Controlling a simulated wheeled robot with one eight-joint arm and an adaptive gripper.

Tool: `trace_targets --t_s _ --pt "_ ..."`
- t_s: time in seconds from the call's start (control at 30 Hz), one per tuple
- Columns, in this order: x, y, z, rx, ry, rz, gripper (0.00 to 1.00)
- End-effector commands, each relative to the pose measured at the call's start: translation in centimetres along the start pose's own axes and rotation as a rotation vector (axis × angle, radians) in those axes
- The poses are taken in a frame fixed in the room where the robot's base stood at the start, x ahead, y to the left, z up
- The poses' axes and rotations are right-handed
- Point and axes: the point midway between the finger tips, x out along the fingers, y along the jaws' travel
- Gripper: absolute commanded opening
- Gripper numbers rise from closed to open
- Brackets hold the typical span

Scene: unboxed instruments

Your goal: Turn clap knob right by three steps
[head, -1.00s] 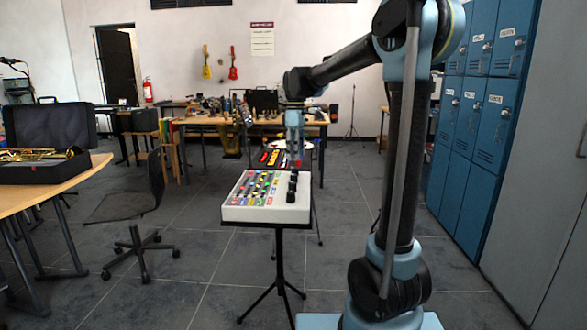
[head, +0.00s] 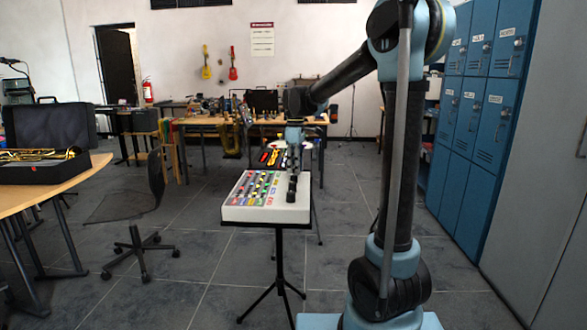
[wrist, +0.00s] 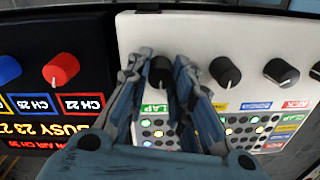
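The white drum machine (head: 262,214) stands on a black stand in the head view and fills the right of the wrist view (wrist: 235,35). The black clap knob (wrist: 161,70) is at the left of its knob row, by a green CLAP label (wrist: 154,109). My gripper (wrist: 161,66) is down at the panel with one finger on each side of this knob. The gap is about a knob wide; I cannot tell whether the fingers touch it. In the head view my gripper (head: 294,170) is at the far end of the knobs.
More black knobs (wrist: 224,71) sit to the right in the wrist view. A black device with a red knob (wrist: 61,68) and a blue knob (wrist: 9,69) lies close on the left. A chair (head: 128,205) stands left of the stand.

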Motion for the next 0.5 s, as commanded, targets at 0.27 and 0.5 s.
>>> trace_targets --t_s 0.27,0.5 --pt "-0.05 0.02 -0.45 -0.001 0.002 0.003 0.00" --pt "-0.07 0.06 -0.39 0.002 0.003 0.004 0.00"
